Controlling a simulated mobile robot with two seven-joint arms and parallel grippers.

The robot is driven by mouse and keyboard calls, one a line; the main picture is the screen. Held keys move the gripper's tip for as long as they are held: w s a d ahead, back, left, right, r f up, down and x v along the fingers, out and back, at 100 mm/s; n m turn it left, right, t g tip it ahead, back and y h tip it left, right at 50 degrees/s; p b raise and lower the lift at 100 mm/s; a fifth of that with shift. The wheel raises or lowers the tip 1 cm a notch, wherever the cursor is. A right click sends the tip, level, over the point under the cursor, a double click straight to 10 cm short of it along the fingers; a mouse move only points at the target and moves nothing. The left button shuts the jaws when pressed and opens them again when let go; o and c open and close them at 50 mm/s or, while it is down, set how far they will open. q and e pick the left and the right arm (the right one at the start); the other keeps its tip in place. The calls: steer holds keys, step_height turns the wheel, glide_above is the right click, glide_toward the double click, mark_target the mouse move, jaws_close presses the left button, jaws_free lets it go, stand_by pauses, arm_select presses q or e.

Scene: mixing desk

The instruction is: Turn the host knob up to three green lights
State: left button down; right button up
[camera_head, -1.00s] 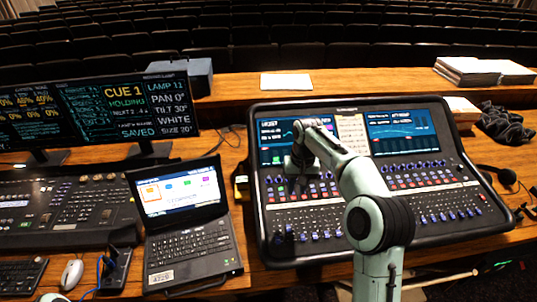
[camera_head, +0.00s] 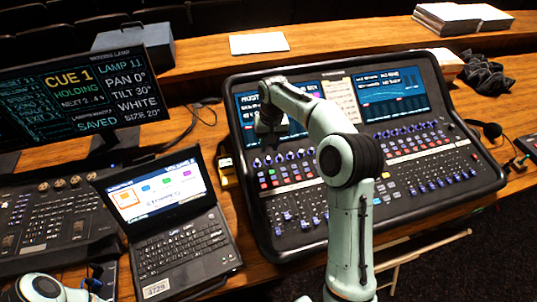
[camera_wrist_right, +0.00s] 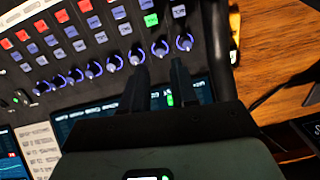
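The mixing desk (camera_head: 330,235) has a row of dark knobs with blue rings below its screens. I cannot read any knob label, so I cannot tell which is the host knob. My right gripper (camera_head: 268,128) hangs over the left screen (camera_head: 243,104), near the left end of that row. In the right wrist view its two dark fingers (camera_wrist_right: 160,72) are apart and empty. A ringed knob (camera_wrist_right: 160,48) lies just past the fingertips, and the end knob (camera_wrist_right: 184,42) is beside it. A small green light (camera_wrist_right: 170,100) shows between the fingers. My left gripper is out of view.
A laptop (camera_head: 180,245) stands left of the desk, with a small yellow object (camera_head: 227,171) between them. A lighting console (camera_head: 45,220) and monitor (camera_head: 100,90) are farther left. A headset (camera_head: 492,131) lies right of the desk.

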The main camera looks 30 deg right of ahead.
mark_target(269, 158)
step_height(269, 158, down, 6)
steer(key=shift+w+a+r, duration=0.1)
steer(key=shift+w+r, duration=0.05)
jaws_close()
stand_by(0.3)
steer(key=shift+m, duration=2.8)
steer(key=shift+t, duration=0.3)
